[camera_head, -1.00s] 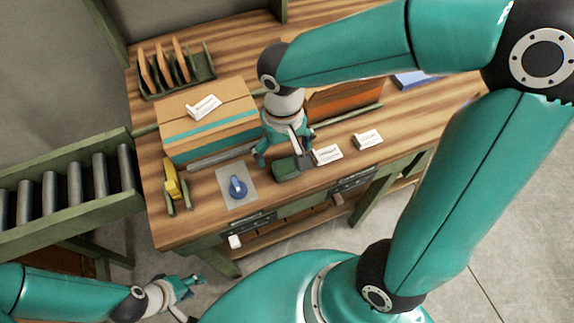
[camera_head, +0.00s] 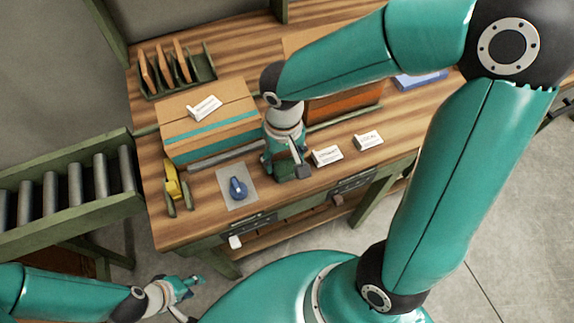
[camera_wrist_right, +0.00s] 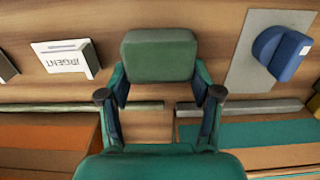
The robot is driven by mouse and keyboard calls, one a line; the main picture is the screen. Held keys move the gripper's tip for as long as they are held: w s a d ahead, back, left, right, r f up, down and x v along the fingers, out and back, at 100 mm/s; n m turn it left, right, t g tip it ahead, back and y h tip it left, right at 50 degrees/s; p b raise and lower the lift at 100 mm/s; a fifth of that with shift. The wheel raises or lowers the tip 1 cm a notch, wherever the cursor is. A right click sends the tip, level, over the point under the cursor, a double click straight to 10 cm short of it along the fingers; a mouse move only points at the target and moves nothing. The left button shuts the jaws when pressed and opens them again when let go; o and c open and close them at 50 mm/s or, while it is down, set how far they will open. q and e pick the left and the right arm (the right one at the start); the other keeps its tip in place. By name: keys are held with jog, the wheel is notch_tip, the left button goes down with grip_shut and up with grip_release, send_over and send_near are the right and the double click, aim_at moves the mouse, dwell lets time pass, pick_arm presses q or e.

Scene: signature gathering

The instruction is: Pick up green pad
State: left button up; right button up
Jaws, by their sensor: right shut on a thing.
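The green pad (camera_wrist_right: 160,55) is a dark green rounded block in the right wrist view. It sits between the two fingers of my right gripper (camera_wrist_right: 160,82), which is shut on its sides. In the head view the pad (camera_head: 286,171) is partly hidden by the right gripper (camera_head: 287,164), near the front edge of the wooden table. I cannot tell whether the pad still touches the table. My left gripper (camera_head: 186,290) hangs in front of the table, low at the left, open and empty.
Left of the pad, a blue stamp-like object (camera_head: 238,188) stands on a grey sheet (camera_head: 237,203). White cards (camera_head: 327,155) (camera_head: 369,140) stand to its right. A cardboard box (camera_head: 208,118) and an orange box (camera_head: 345,102) stand behind. A yellow item (camera_head: 171,181) is further left.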

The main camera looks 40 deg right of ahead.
jog(key=shift+r, duration=0.1)
notch_tip(320, 180, up, 20)
jog(key=p, duration=0.1)
dwell(0.4)
